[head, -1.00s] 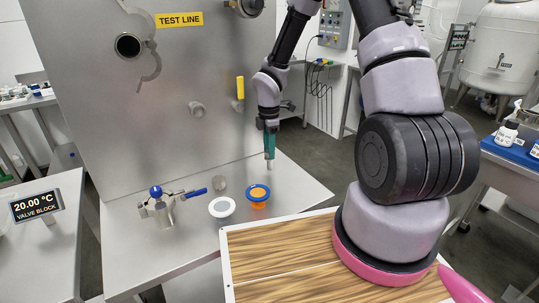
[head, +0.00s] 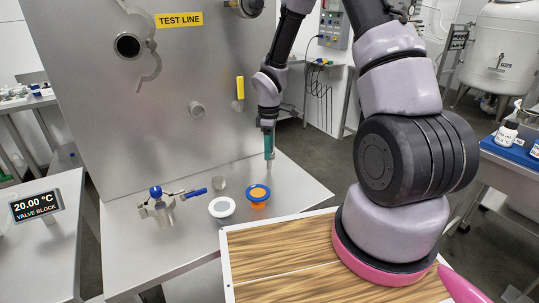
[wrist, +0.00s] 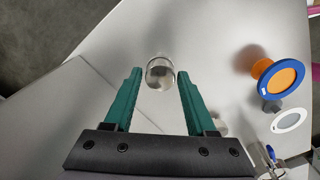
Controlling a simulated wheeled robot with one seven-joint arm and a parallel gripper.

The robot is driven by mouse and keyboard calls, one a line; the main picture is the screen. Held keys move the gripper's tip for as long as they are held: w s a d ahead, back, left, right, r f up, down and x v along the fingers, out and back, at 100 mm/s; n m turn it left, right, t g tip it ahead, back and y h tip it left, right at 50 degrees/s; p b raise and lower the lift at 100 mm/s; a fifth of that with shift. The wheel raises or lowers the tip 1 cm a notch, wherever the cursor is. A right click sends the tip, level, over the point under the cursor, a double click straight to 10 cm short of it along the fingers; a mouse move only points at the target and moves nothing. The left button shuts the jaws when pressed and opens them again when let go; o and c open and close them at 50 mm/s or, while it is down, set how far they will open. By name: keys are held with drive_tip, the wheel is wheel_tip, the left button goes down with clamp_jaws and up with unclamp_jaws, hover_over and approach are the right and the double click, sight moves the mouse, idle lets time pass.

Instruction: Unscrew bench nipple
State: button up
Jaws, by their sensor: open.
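The bench nipple, a short shiny metal cylinder (wrist: 160,74), shows in the wrist view between the fingertips of my gripper (wrist: 160,72). Its round end faces the camera, and a thin gap shows beside each finger. In the head view my gripper (head: 269,157) points down over the back right of the steel bench, its green fingers open. A small metal stub (head: 269,165) shows at the fingertips there, apparently the same nipple. Its lower end and how it is fixed are hard to make out.
A blue-rimmed orange part (head: 258,195), a white ring (head: 222,207), a grey cup-like part (head: 220,183) and a blue-handled valve (head: 165,203) stand on the bench to the left. The upright test panel (head: 150,95) rises behind, with a stub and yellow handle.

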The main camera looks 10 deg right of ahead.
drive_tip(key=m, duration=1.2)
drive_tip(key=shift+w, duration=0.1)
drive_tip(key=m, duration=0.6)
drive_tip(key=shift+d, duration=0.15)
drive_tip(key=m, duration=0.6)
drive_tip(key=shift+d+m, duration=0.1)
drive_tip(key=shift+m, duration=0.2)
clamp_jaws()
drive_tip(key=n, duration=0.3)
drive_tip(key=shift+n, duration=1.2)
